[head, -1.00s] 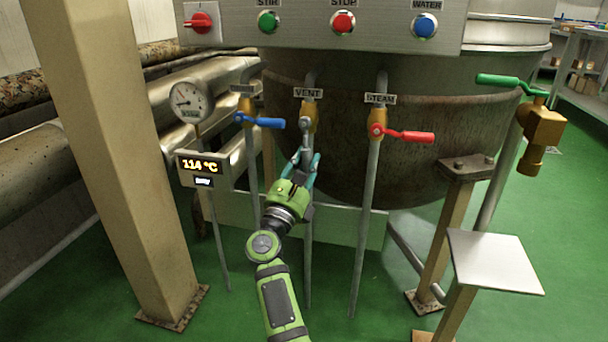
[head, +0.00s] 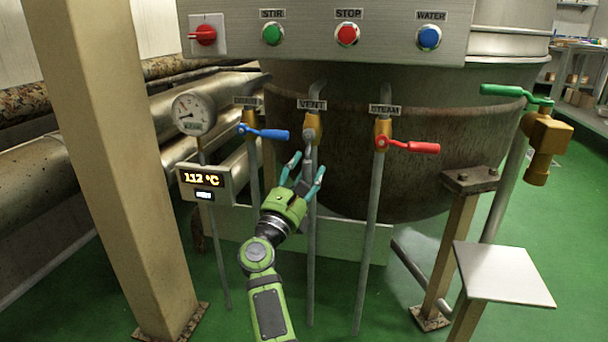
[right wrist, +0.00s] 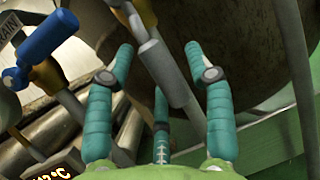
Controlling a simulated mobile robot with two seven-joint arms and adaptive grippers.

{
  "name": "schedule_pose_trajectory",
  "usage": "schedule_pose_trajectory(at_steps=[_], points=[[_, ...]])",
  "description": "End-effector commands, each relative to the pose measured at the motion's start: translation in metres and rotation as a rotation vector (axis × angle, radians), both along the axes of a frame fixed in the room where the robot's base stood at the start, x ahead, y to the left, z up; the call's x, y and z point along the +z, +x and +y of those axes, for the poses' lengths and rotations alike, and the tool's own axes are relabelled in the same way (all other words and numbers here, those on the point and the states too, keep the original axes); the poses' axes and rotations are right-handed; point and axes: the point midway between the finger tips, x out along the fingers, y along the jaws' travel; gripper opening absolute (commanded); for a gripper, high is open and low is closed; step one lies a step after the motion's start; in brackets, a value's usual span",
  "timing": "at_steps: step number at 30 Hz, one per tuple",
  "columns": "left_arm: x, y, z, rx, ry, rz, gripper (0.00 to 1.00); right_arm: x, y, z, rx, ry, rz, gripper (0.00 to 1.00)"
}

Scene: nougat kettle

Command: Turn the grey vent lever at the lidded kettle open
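The grey vent lever (head: 308,163) hangs down from the brass valve (head: 313,125) under the VENT label on the kettle's front. In the right wrist view the lever's grey handle (right wrist: 164,72) shows between my fingertips, with space on both sides. My right gripper (head: 307,169) is open just below the valve, its teal fingers spread around the lever's lower end; it also shows in the right wrist view (right wrist: 162,72). I cannot tell whether a finger touches the lever. The dark kettle (head: 420,125) stands behind. My left gripper is not in view.
A blue lever (head: 263,132) is left of the vent and a red steam lever (head: 408,146) right of it. Vertical pipes run below the valves. A display (head: 204,182) reads 112 °C under a gauge (head: 194,113). A beige post (head: 105,150) stands left.

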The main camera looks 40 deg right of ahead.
Motion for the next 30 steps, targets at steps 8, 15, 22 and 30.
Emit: schedule_pose_trajectory(at_steps=[8,15,22,30], points=[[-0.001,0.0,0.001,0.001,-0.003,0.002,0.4,-0.001,0.0,0.0,-0.002,0.0,0.006,0.55],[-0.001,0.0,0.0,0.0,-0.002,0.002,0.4,0.032,0.0,0.0,-0.002,0.004,0.0,0.55],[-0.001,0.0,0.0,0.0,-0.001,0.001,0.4,0.075,-0.001,0.0,-0.001,0.003,0.0,0.55],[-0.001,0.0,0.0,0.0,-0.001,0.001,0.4,0.098,0.0,0.0,-0.001,0.0,0.003,0.55]])
